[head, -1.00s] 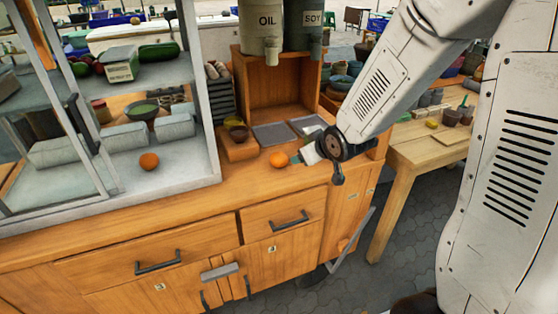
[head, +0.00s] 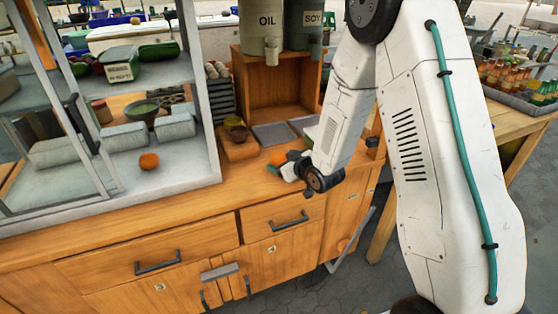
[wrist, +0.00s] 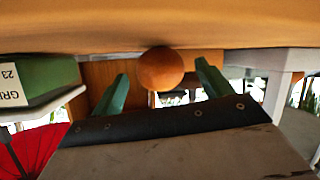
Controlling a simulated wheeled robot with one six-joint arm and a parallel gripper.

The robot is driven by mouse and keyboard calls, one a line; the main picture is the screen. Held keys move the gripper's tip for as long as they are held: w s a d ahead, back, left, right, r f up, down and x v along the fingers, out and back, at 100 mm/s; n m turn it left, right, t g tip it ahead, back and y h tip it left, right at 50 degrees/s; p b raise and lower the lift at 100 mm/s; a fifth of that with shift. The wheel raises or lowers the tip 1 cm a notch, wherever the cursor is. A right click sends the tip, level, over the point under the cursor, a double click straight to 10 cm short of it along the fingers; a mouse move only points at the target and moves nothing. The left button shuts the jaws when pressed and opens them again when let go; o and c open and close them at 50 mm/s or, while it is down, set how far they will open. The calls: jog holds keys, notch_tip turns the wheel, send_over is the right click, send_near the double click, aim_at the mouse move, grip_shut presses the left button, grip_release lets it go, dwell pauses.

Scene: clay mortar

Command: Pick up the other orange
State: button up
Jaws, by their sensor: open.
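One orange (head: 278,158) sits on the wooden counter (head: 232,185), just right of the glass cabinet. My gripper (head: 288,170) is low over the counter at the orange's near right side and hides part of it. In the wrist view the orange (wrist: 161,69) shows between the tips of my two spread green fingers, with gaps on both sides in the picture. Whether either finger touches it I cannot tell. Another orange (head: 149,161) lies on the bottom shelf inside the glass cabinet, away from my gripper.
The glass cabinet (head: 212,130) stands left of the gripper. Behind are small brown bowls (head: 238,132), grey trays (head: 273,134) and a wooden stand (head: 240,70) with OIL (head: 265,25) and SOY (head: 308,20) containers. The counter front left of the gripper is clear.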

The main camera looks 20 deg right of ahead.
jog(key=shift+x, duration=0.85)
jog(key=c, duration=1.1)
